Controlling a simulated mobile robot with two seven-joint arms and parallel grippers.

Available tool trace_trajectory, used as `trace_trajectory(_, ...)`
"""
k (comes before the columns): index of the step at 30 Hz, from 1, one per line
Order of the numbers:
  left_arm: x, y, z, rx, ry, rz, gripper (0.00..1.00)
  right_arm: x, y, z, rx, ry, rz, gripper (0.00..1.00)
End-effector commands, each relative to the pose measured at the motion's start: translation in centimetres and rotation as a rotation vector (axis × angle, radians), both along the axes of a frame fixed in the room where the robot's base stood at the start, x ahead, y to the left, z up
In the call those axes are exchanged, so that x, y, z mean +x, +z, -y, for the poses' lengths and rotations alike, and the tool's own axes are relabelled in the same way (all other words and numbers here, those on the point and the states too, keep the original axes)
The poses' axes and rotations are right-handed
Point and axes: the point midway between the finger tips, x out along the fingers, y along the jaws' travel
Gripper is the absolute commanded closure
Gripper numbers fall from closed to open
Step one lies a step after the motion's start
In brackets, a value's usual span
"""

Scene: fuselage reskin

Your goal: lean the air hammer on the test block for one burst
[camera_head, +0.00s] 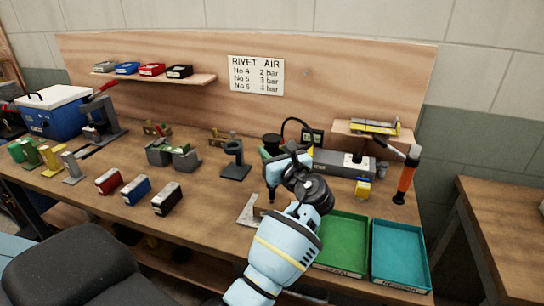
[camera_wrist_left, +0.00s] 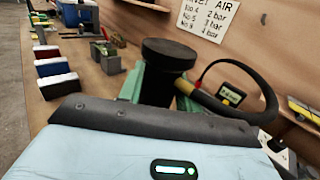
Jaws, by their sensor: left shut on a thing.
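My left gripper (camera_head: 274,172) is shut on the air hammer, a dark upright tool whose round black top (camera_head: 271,139) shows just behind my wrist. In the left wrist view the air hammer (camera_wrist_left: 168,58) stands between green finger parts, with a black hose curving off to the right. Its narrow lower end points down over a small brown block (camera_head: 262,208), possibly the test block, on a pale grey angled plate (camera_head: 247,214). My wrist hides part of this spot, so I cannot tell whether the tip touches. My right gripper is not in view.
A green tray (camera_head: 342,240) and a teal tray (camera_head: 399,252) lie at the bench's front right. An orange-handled hammer (camera_head: 405,180) stands at the right. A black stand (camera_head: 235,160) and red, blue and black boxes (camera_head: 136,190) are to the left. A grey machine (camera_head: 340,163) lies behind.

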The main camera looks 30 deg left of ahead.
Motion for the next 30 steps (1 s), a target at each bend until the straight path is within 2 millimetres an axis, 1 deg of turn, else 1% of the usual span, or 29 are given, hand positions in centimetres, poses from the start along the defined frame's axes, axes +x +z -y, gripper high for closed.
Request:
trace_trajectory(1,0.0,1.0,0.0,0.002,0.000,0.012,0.93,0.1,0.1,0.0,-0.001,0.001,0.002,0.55)
trace_trajectory(15,0.0,4.3,0.0,0.003,-0.001,0.013,0.93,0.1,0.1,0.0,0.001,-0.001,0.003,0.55)
trace_trajectory(19,0.0,4.6,0.0,0.003,-0.001,0.012,0.93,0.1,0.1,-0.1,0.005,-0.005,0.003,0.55)
trace_trajectory(30,0.0,4.6,0.0,0.004,-0.001,0.011,0.93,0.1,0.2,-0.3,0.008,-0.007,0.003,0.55)
